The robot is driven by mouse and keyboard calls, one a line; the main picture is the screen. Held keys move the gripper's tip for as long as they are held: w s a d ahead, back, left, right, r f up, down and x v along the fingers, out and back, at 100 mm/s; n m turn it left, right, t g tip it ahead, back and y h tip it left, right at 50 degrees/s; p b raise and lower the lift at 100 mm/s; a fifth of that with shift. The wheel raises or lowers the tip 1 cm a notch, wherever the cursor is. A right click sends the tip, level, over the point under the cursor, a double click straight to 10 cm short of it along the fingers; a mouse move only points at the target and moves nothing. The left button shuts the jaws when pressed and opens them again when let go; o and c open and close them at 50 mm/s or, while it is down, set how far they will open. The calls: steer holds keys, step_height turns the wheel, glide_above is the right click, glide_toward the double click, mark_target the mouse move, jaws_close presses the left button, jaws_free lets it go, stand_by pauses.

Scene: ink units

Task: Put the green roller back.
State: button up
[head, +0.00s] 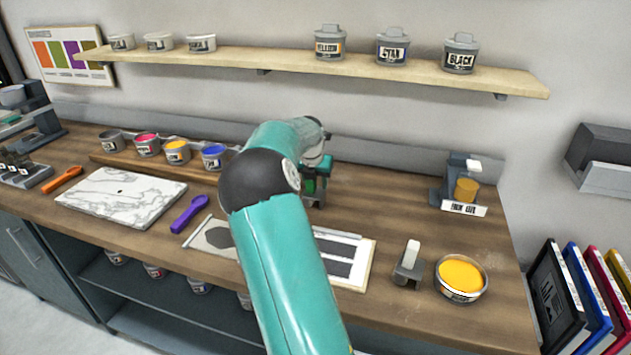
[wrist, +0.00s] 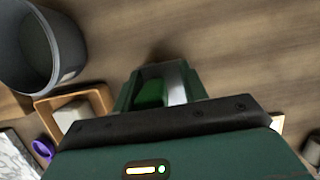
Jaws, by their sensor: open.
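My gripper (head: 316,184) is low over the middle of the bench, at the far end of my teal arm. In the wrist view its dark green fingers (wrist: 160,80) are open, pointing up the picture. A brighter green piece, apparently the green roller (wrist: 150,94), shows between them beside a pale metal strip. A bit of green also shows at the gripper in the head view (head: 309,185). My arm hides much of it, and I cannot tell whether the roller rests on anything.
A grey stand (head: 449,187) with an orange roller is at right. An open yellow tin (head: 461,278) and a small grey tool (head: 408,264) are at front right. A purple tool (head: 189,213), marbled slab (head: 120,196) and several ink tins lie left. A shelf (head: 270,62) hangs behind.

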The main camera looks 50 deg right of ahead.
steer(key=v, duration=1.3)
steer(key=w+a+r+m+t+h, duration=0.1)
steer(key=w+a+r+m+t, duration=0.2)
steer(key=a+r+m+t, duration=0.5)
steer(key=w+a+r+m+t, duration=0.2)
steer(key=a+r+m+t, duration=0.15)
steer(key=a+r, duration=0.4)
steer(key=s+a+f+m+g+y, duration=0.2)
steer(key=s+a+f+m+g, duration=0.2)
steer(key=s+a, duration=0.9)
steer(key=s+a+f+m+g+y, duration=0.2)
steer(key=s+a+f+m+g, duration=0.1)
steer(key=s+a+f+m, duration=0.5)
steer(key=s+a+f, duration=0.3)
steer(key=s+a, duration=0.2)
steer(key=s, duration=0.2)
steer(key=shift+s+a+g, duration=0.3)
steer(key=shift+s+g, duration=0.05)
